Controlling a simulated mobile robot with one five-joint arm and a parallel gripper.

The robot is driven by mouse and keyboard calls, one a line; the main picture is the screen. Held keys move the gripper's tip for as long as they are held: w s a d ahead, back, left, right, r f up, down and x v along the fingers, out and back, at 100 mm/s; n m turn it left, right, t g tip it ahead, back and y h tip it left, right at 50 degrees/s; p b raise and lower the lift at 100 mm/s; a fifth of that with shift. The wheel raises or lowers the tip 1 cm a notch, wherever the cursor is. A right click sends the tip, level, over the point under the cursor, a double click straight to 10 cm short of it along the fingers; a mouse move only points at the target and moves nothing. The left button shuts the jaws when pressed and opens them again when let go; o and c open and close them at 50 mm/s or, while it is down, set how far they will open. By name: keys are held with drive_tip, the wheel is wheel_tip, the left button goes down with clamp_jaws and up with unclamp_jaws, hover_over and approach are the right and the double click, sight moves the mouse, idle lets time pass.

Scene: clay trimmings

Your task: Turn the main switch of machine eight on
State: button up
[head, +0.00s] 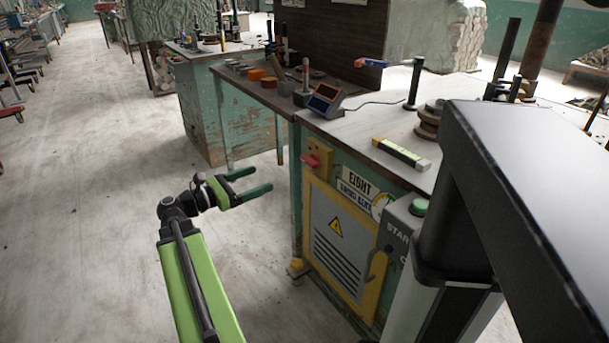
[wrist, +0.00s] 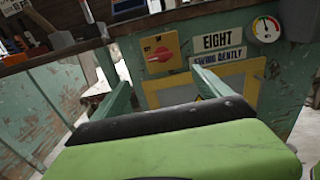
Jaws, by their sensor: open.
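The main switch is a red rotary handle (head: 311,160) on a yellow plate (head: 320,150), on the front of the green machine marked EIGHT (head: 360,184). In the wrist view the red handle (wrist: 158,55) lies roughly level on its yellow plate, above and between my fingers. Its on and off marks are too small to read. My gripper (head: 258,182) is open and empty, left of the switch and apart from it, with its fingers pointing right towards the machine front.
A yellow-framed panel (head: 316,223) with a warning triangle sits below the switch. A grey START box with a green button (head: 419,206) is to the right. A gauge (wrist: 265,29) is beside the EIGHT sign. The worktop edge overhangs above. Clear floor (head: 100,190) lies left.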

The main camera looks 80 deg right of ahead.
sight(306, 161)
drive_tip(key=x, duration=1.7)
drive_tip(key=shift+s+d, duration=0.1)
drive_tip(key=shift+d, duration=0.1)
